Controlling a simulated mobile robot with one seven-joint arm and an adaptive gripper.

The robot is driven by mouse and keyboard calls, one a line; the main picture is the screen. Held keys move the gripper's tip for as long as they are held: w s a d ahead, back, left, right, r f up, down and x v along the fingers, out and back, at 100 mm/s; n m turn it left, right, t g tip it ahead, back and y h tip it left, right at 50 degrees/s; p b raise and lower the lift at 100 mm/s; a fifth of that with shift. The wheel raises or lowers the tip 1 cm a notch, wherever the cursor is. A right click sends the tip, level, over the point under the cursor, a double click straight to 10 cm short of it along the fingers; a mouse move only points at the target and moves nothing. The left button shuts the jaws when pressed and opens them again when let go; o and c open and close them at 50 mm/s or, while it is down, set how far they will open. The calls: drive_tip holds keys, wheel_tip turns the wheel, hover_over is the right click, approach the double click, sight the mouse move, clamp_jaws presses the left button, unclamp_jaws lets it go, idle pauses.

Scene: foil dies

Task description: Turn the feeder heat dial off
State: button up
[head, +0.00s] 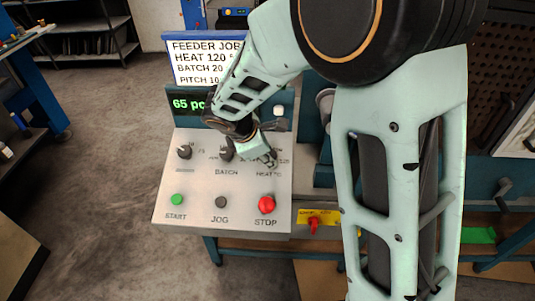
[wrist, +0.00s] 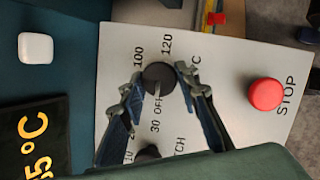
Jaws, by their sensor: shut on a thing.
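The feeder heat dial (wrist: 158,77) is a black round knob on the pale control panel (head: 163,213), marked OFF, 30, 100 and 120 °C. In the wrist view a pale line on the knob appears to point toward the OFF mark. My gripper (wrist: 160,74) is shut on the dial, with one fingertip on each side of it. In the head view my gripper (head: 267,157) is over the HEAT position at the panel's upper right and hides most of the dial.
The batch dial (head: 227,153) and another black dial (head: 184,151) are left of the heat dial. A red STOP button (head: 266,204), a dark JOG button (head: 221,202) and a green START button (head: 177,200) line the front. A display (head: 187,104) stands behind.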

idle(0.3)
drive_tip(key=o, duration=1.2)
drive_tip(key=shift+c, duration=0.2)
drive_tip(key=v, duration=1.2)
